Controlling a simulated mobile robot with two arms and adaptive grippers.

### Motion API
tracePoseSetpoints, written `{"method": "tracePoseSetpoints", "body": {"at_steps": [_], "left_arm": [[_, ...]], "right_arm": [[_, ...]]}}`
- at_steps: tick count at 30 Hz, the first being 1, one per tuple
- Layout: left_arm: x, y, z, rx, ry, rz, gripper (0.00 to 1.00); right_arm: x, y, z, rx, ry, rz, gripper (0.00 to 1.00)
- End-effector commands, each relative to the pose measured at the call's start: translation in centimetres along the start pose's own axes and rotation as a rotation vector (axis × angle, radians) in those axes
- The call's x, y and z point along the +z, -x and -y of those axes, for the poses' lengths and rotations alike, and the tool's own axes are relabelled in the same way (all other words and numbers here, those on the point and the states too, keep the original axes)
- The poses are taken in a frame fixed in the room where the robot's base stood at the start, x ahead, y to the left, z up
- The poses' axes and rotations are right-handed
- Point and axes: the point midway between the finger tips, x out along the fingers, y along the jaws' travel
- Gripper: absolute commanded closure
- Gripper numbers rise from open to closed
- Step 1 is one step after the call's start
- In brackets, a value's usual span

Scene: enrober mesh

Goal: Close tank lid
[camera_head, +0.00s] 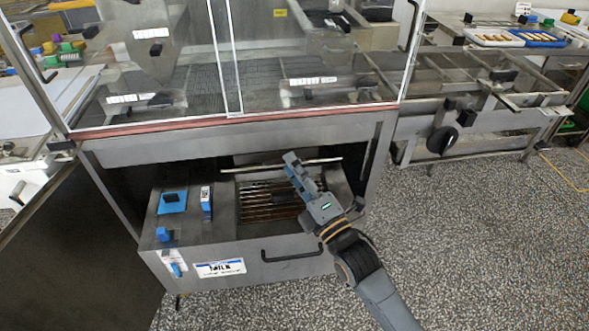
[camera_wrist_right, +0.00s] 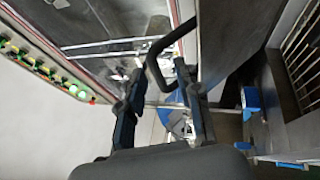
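The tank (camera_head: 245,291) with the "MILK" label sits low under the enrober, its grated opening (camera_head: 262,203) uncovered. The tank lid (camera_head: 250,168) appears raised, seen nearly edge-on as a thin pale bar behind the opening. In the right wrist view a dark panel (camera_wrist_right: 228,40), probably this lid, carries a black bent handle (camera_wrist_right: 155,68). My right gripper (camera_head: 291,163) is at the lid's upper edge. In the wrist view its fingers (camera_wrist_right: 160,82) are apart, with the handle between or just beyond their tips; contact is unclear. My left gripper is not in view.
The enrober's glass doors (camera_head: 310,50) and frame edge (camera_head: 240,128) hang above the tank. Blue fittings (camera_head: 173,202) stand on the tank's left top. A front handle (camera_head: 291,256) projects from the tank. Speckled floor (camera_head: 470,240) is clear at right.

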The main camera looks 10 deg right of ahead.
Motion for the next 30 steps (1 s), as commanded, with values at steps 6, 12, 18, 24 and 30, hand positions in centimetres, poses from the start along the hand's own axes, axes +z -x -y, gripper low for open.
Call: {"method": "tracePoseSetpoints", "body": {"at_steps": [6, 12, 18, 24, 30], "left_arm": [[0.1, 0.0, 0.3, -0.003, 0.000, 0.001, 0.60], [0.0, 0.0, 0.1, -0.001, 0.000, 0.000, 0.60], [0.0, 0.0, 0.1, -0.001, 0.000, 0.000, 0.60], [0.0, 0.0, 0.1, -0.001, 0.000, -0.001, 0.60], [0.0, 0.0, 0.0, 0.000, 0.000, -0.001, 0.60]], "right_arm": [[0.0, 0.5, -0.1, 0.002, 0.000, 0.000, 0.66], [0.0, 3.6, 0.1, -0.002, 0.000, -0.001, 0.66], [-0.1, 7.8, 0.1, -0.003, 0.000, -0.001, 0.66], [0.0, 10.8, 0.1, -0.002, -0.001, 0.000, 0.66], [0.0, 11.9, 0.0, 0.000, 0.000, 0.000, 0.66]]}}
